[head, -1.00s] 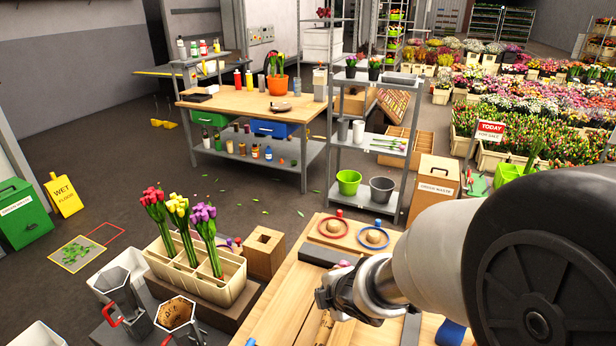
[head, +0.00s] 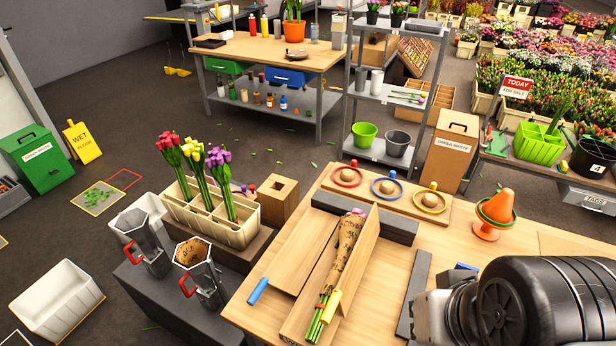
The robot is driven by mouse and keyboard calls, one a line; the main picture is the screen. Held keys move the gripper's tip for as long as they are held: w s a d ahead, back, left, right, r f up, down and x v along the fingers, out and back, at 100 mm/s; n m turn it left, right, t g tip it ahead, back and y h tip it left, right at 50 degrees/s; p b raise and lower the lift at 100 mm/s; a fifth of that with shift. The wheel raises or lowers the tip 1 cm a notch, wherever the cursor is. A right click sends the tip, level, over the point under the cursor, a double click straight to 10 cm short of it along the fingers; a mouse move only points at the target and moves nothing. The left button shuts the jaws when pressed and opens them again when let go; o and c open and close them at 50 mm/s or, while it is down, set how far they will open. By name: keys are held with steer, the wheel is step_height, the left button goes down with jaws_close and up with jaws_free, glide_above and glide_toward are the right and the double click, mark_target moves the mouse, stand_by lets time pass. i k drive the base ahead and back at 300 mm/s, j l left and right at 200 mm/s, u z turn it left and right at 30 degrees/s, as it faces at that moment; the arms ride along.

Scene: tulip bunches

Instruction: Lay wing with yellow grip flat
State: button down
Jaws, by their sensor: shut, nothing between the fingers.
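The yellow grip (head: 331,305) sits at the near end of a wooden wing (head: 365,253). This wing stands raised along the right side of a wrapped tulip bunch (head: 344,252). The bunch lies lengthwise in the wooden fixture, with its pink flowers at the far end and its green stems at the near end, close to the yellow grip. A second wooden panel (head: 296,256) lies left of the bunch, and a blue grip (head: 258,290) shows near its front left corner. My gripper is not visible; only my arm shows at the lower right.
A dark grey bar (head: 395,231) borders the far side of the fixture. Three coloured rings (head: 388,187) with knobs sit on a board behind it. An orange cone (head: 494,214) stands at the right. A tulip crate (head: 239,234) and metal hexagonal holders (head: 198,268) are at the left.

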mark_target(344, 294)
steer(key=j+z, duration=0.25)
steer(key=z, duration=0.2)
steer(key=j+z, duration=0.3)
steer(key=z, duration=0.2)
steer(key=j+z, duration=0.3)
steer(key=z, duration=0.15)
steer(key=k+j, duration=0.1)
steer(key=j, duration=0.25)
steer(key=k+j+z, duration=0.15)
steer(key=j, duration=0.2)
steer(key=k+j, duration=0.1)
steer(key=j, duration=0.25)
steer(key=k+j+z, duration=0.15)
steer(key=j, duration=0.2)
steer(key=k+j, duration=0.1)
steer(key=j, duration=0.25)
steer(key=k+l+u, duration=0.15)
steer(key=u, duration=0.15)
steer(key=k, duration=0.05)
